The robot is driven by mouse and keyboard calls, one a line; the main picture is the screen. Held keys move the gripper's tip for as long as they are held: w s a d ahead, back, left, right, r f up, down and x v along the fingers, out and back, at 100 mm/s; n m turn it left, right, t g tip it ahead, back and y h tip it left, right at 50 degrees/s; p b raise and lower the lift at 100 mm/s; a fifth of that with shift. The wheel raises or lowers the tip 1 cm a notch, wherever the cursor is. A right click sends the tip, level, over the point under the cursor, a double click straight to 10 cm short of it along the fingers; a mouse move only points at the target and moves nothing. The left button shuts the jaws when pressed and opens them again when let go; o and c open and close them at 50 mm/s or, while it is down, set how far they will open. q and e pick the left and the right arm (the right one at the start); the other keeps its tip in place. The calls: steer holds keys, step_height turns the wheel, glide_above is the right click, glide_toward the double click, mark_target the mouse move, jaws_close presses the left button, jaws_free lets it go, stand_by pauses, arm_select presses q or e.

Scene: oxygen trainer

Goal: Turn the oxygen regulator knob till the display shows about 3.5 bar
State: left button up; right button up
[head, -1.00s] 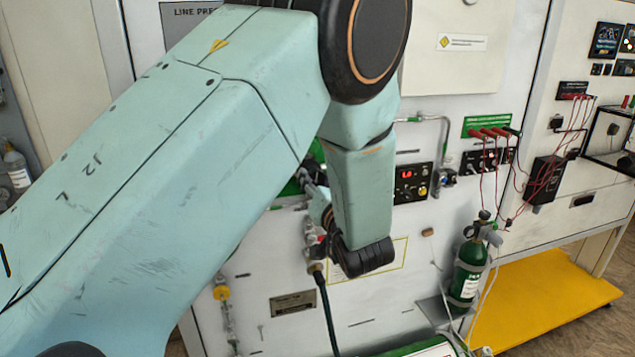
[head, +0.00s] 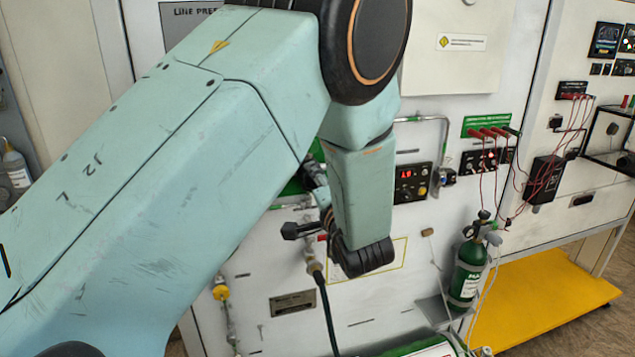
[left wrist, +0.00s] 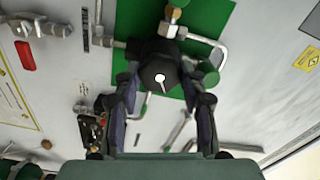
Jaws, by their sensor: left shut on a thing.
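In the left wrist view, the black regulator knob (left wrist: 160,76) with a white pointer mark sits in front of a green plate. My left gripper (left wrist: 163,92) has its two dark fingers on either side of the knob and is shut on it. In the head view my own arm hides the knob, and only part of my left gripper (head: 312,222) shows beside the forearm. The display (head: 405,174) is a small black panel with lit red digits, too small to read surely. My right gripper is in neither view.
A hose (head: 326,305) hangs below the gripper. A green oxygen cylinder (head: 467,272) stands at the right, beside a yellow platform (head: 545,295). Red cables (head: 513,190) hang in front of the panel. Pipes and fittings (left wrist: 208,50) lie close around the knob.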

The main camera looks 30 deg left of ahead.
arm_select(q)
steer(key=shift+m, duration=1)
steer(key=shift+r, duration=0.1)
steer(key=o, duration=1.2)
steer(key=shift+a, duration=0.1)
steer(key=shift+c, duration=0.2)
